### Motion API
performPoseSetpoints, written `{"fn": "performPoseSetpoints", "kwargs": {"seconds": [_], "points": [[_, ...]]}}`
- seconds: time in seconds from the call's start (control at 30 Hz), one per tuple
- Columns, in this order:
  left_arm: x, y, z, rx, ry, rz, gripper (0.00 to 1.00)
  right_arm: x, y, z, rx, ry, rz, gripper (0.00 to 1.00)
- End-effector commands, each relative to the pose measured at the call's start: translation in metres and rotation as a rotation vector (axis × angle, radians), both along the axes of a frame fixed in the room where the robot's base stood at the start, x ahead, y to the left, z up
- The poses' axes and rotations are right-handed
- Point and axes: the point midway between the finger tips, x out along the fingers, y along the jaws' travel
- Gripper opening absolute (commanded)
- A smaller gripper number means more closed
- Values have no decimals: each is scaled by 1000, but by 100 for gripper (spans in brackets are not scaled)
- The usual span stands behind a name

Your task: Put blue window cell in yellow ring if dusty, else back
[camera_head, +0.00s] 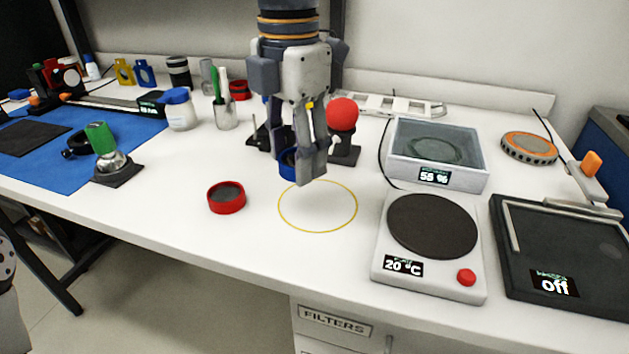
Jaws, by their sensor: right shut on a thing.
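My right gripper (300,172) comes down from the top middle and is shut on the blue window cell (287,163). The cell is a short blue ring-shaped piece, partly hidden by the fingers. It is held above the table at the back left edge of the yellow ring (318,232), a thin circle marked on the white bench. The inside of the yellow ring is empty. The cell's window face is hidden, so I cannot tell whether it is dusty. My left gripper is not in view.
A red round cell (226,197) lies left of the ring. A hotplate (430,262) reading 20 °C stands to the right, with a glass-lidded box (437,157) behind it. A red ball on a stand (342,114) is just behind the gripper. The front bench strip is clear.

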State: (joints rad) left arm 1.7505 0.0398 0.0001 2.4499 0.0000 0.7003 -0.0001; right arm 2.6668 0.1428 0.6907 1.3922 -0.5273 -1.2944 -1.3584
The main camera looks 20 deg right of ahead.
Motion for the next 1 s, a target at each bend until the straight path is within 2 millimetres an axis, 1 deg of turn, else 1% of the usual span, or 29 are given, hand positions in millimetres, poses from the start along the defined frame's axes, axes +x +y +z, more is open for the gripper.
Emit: {"fn": "performPoseSetpoints", "kwargs": {"seconds": [0.03,0.23,0.3,0.4,0.77,0.8,0.87,0.9,1.0], "points": [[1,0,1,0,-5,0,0,0,-8,-9,1,0,-1,19],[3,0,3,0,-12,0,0,1,-28,-35,0,2,-2,19],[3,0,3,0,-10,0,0,1,-29,-51,-1,4,0,19],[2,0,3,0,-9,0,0,1,-28,-64,0,1,0,19],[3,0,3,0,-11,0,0,1,-28,-69,-1,0,0,19],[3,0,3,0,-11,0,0,1,-28,-69,0,0,0,52],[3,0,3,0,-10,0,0,1,-28,-69,0,0,0,65],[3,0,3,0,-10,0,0,1,-28,-69,0,0,0,67],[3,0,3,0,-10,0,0,1,-28,-69,0,0,0,67]]}}
